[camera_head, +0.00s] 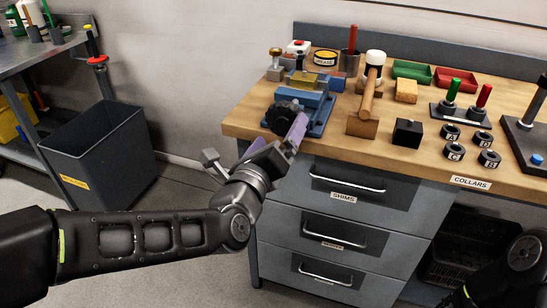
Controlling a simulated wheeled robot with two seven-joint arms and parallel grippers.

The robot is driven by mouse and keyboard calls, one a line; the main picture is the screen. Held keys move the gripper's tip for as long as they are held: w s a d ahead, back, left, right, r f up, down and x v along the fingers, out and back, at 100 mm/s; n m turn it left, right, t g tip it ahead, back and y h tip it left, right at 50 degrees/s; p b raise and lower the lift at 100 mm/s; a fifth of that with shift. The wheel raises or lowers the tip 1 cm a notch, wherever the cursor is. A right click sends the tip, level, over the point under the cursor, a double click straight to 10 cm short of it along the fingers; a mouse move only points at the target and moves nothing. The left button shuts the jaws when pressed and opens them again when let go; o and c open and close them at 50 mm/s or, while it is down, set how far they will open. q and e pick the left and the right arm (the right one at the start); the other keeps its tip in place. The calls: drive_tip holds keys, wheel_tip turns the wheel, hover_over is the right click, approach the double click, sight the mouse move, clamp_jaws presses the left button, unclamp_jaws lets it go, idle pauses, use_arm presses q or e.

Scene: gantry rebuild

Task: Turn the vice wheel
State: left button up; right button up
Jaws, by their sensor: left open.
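The blue vice (315,99) stands near the left front corner of the wooden workbench. Its dark, knobbed wheel (281,116) faces the bench's front edge. My left gripper (298,126) is at the front of the vice, just right of and below the wheel in the picture. Its purple-faced finger overlaps the wheel's right side, and I cannot tell whether it touches. The gripper is open, and part of it is hidden by its own body. My right arm shows at the lower right, but its gripper is out of view.
A wooden block (361,122) with a mallet (370,85) stands right of the vice. A black block (407,133) and lettered collars (455,152) lie further right. Drawers with handles (347,184) are below. A grey bin (98,155) stands on the floor at left.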

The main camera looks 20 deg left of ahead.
use_arm(q)
drive_tip(key=shift+s+a+f+b, duration=0.2)
drive_tip(key=shift+s+b, duration=0.15)
drive_tip(key=shift+s, duration=0.15)
drive_tip(key=shift+s+d+r+b, duration=0.1)
drive_tip(key=shift+s+r+b, duration=0.1)
drive_tip(key=shift+s+b, duration=0.5)
use_arm(e)
drive_tip(key=shift+f, duration=1.5)
